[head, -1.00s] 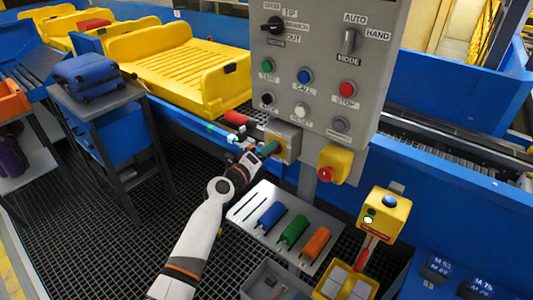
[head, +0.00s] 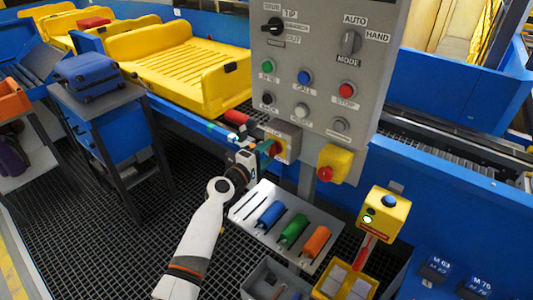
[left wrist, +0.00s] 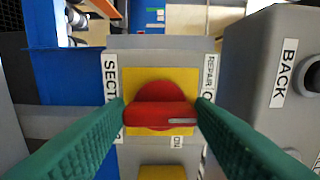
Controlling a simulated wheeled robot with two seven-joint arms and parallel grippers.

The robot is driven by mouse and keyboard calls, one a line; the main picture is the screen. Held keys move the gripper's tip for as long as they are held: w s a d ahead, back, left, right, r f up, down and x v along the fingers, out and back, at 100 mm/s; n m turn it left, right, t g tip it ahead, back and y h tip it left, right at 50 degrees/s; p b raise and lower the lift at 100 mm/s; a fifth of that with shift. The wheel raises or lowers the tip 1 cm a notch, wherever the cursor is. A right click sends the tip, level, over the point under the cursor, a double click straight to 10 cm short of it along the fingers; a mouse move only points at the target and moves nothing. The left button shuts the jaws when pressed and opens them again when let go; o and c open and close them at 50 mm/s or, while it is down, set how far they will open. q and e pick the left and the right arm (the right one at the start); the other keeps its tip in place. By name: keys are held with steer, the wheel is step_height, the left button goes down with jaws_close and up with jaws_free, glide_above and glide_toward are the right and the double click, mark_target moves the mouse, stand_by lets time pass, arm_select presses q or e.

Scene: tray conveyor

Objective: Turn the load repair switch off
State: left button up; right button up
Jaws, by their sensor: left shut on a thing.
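The load repair switch is a red rotary handle (left wrist: 160,114) on a yellow plate (left wrist: 160,78), on the front of a small grey box (head: 291,139). In the left wrist view the handle lies level, with a pale mark at its right end. Labels reading "SECTI...", "REPAIR" and "ON" show around it, partly hidden by the fingers. My left gripper (left wrist: 160,112) has green fingers, one at each end of the handle, and is shut on it. In the head view my left gripper (head: 268,147) reaches the box from the lower left. My right gripper is not in view.
The grey control panel (head: 322,72) with knobs and buttons stands above and right of the box. A yellow box with a red button (head: 326,174) is to its right. Below, a rack (head: 250,211) holds blue, green and orange cylinders. A blue suitcase (head: 90,76) lies at left.

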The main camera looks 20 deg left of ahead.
arm_select(q)
steer(key=o, duration=1)
steer(key=b+v, duration=0.1)
steer(key=v, duration=1.1)
